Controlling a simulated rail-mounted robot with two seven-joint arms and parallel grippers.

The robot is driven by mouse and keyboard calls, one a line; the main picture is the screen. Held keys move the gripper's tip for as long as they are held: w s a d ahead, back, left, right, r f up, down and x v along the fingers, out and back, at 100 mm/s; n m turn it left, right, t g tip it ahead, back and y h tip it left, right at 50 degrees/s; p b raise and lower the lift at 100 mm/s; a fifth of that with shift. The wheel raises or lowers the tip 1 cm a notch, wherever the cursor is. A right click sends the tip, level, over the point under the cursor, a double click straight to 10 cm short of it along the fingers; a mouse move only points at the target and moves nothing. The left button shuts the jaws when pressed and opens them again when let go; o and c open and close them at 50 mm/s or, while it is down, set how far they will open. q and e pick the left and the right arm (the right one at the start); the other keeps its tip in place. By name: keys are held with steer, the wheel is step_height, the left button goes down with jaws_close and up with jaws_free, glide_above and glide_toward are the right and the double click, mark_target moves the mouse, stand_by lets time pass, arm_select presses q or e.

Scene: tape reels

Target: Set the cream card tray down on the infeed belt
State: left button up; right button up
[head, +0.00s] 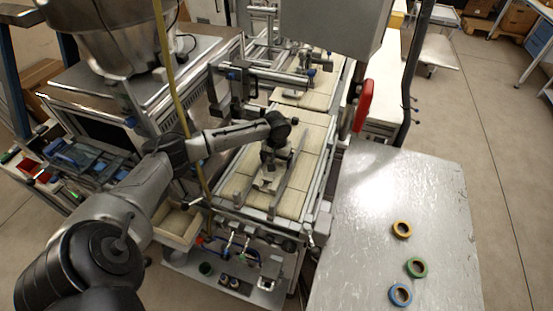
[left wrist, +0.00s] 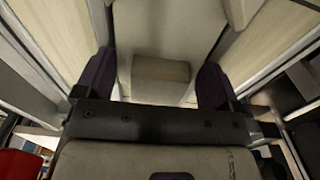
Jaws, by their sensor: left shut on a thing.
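My left gripper (head: 268,178) is over the near end of the infeed belt (head: 298,202), pointing down. It is shut on the cream card tray (head: 264,184), a small part of which shows below it between the belt's side rails. In the left wrist view the two dark fingers (left wrist: 158,85) stand on either side of a raised cream block on the tray (left wrist: 168,35). The tray is flat and lined up roughly along the belt. I cannot tell whether its underside touches the belt. My right gripper is not in view.
Another pale tray-like piece (head: 287,94) lies farther up the belt, under a metal frame. Yellow (head: 393,230), green (head: 408,267) and blue (head: 391,294) tape reels lie on the steel table (head: 360,200) at right. A cream bin (head: 178,226) stands left of the belt's near end.

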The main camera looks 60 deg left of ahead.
arm_select(q)
steer(key=shift+s+f, duration=0.1)
steer(key=shift+f, duration=0.55)
steer(key=o, duration=0.8)
steer(key=shift+f, duration=0.2)
steer(key=shift+c, duration=0.2)
steer(key=shift+r+b, duration=0.5)
steer(key=shift+b, duration=0.05)
steer(key=shift+d+r+p, duration=0.1)
steer(key=shift+r+p, duration=0.35)
steer(key=shift+r, duration=1.95)
